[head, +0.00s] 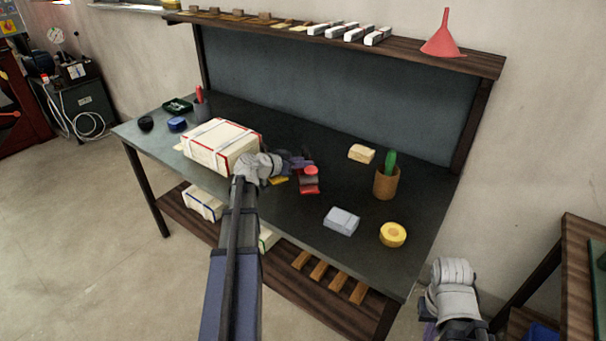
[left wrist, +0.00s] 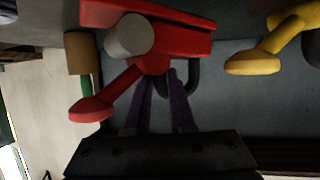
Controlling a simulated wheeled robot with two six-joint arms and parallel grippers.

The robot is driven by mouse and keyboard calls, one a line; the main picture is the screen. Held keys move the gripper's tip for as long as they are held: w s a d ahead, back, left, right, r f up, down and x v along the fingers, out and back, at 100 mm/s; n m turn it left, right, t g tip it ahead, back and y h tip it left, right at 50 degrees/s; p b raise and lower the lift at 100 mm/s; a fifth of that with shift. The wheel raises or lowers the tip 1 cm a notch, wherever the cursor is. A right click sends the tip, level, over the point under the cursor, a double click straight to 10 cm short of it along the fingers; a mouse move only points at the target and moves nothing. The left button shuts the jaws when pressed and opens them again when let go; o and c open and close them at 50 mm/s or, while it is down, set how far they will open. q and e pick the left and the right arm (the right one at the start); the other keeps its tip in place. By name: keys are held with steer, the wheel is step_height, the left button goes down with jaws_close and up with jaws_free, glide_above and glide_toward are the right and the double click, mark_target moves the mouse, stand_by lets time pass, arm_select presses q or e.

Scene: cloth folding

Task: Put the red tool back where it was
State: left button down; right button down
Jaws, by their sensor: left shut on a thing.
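The red tool (head: 309,184) is at the middle of the workbench in the head view, beside my left gripper (head: 299,162). In the left wrist view, the red tool (left wrist: 180,18) has a red body, a pale round knob and a red lever. My left gripper (left wrist: 161,85) is shut on it near a dark curved part. I cannot tell whether the tool touches the bench. A yellow tool (head: 279,181) lies close to the gripper; it also shows in the left wrist view (left wrist: 262,52). My right arm is at the lower right, its fingers unclear.
A white box with red edges (head: 222,146) stands left of my left gripper. A tan block (head: 361,153), a brown cup (head: 386,184), a grey block (head: 341,221) and a yellow roll (head: 393,235) lie to the right. A shelf (head: 420,52) runs above the bench (head: 290,232).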

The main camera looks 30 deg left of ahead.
mark_target(302, 170)
arm_select(q)
steer(key=shift+f+b, duration=1.6)
steer(key=shift+f, duration=0.2)
steer(key=shift+r, duration=0.1)
steer(key=c, duration=0.8)
jaws_free()
steer(key=shift+o, duration=0.2)
steer(key=shift+s+r, duration=0.1)
steer(key=shift+s, duration=0.05)
steer(key=p+v, duration=0.4)
steer(key=v, duration=0.7)
steer(key=shift+s+p, duration=0.3)
steer(key=shift+p, duration=0.1)
